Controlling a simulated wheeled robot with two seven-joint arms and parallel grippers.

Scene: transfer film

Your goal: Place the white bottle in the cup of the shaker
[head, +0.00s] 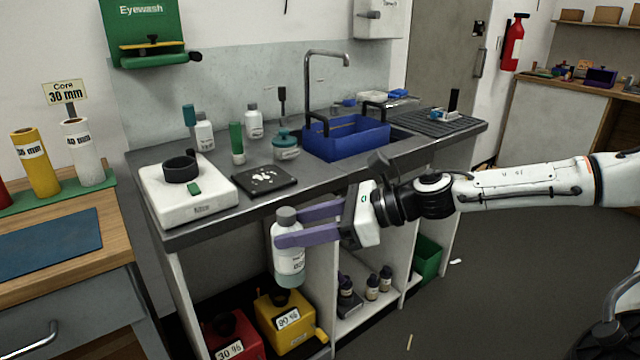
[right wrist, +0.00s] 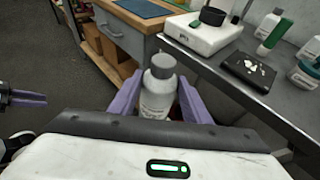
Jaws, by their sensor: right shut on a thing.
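The white bottle (head: 288,262) with a grey cap is upright between the purple fingers of my right gripper (head: 292,226), in front of the counter's front edge. The right gripper is shut on it. In the right wrist view the bottle (right wrist: 159,95) stands between both fingers (right wrist: 158,98). The shaker (head: 188,205) is a white box on the left end of the counter, with a dark round cup (head: 181,168) on top. The cup also shows in the right wrist view (right wrist: 212,16). The bottle is apart from the shaker, to its right and lower. In the right wrist view, a dark and purple part at the left edge may be my left gripper (right wrist: 22,98).
A black tray with white bits (head: 264,180) lies right of the shaker. Several bottles stand behind it. A blue bin (head: 345,138) sits near the sink. A wooden bench (head: 110,250) is at left. Red and yellow cans (head: 285,315) stand below the counter.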

